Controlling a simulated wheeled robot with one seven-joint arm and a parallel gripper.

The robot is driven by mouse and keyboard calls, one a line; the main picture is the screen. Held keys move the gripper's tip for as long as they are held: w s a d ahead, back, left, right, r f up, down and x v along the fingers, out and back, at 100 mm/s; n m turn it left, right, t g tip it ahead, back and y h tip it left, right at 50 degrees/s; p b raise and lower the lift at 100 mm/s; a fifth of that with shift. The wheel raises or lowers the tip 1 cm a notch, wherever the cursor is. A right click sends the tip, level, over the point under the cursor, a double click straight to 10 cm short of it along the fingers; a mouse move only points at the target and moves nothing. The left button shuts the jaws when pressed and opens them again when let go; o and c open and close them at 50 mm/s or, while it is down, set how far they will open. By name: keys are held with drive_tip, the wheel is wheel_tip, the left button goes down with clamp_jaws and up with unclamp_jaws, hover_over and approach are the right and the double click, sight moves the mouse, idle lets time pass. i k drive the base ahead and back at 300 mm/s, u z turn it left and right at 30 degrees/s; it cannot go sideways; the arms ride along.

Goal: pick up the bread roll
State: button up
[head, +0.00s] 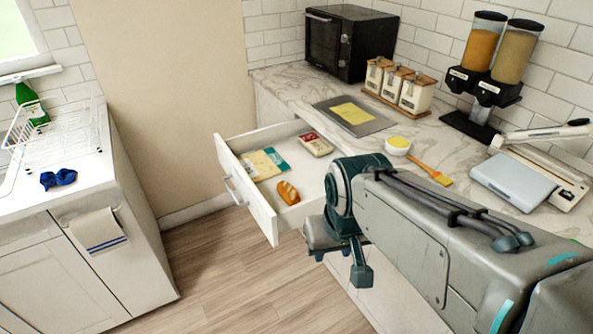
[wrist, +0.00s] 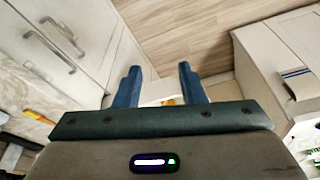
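The bread roll (head: 288,193), golden brown with pale scores, lies in the pulled-out white drawer (head: 262,216), near its front panel. My gripper (head: 338,258) is in front of the counter, to the right of and lower in the picture than the roll, and apart from it. In the wrist view my gripper (wrist: 160,83) has its two blue fingers wide apart with nothing held. A strip of the white drawer (wrist: 158,90) shows between them. A small orange patch beside it may be the roll; most of it is hidden by the gripper body.
The drawer also holds a yellow-and-teal packet (head: 264,164) and a white-and-red packet (head: 315,144). The counter (head: 300,88) above carries a dark oven (head: 345,42), canisters (head: 396,84), a small bowl (head: 398,145) and a brush (head: 430,171). Open floor (head: 225,270) lies left of the drawer.

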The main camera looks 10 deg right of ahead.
sight(287, 191)
drive_tip(key=i, duration=0.95)
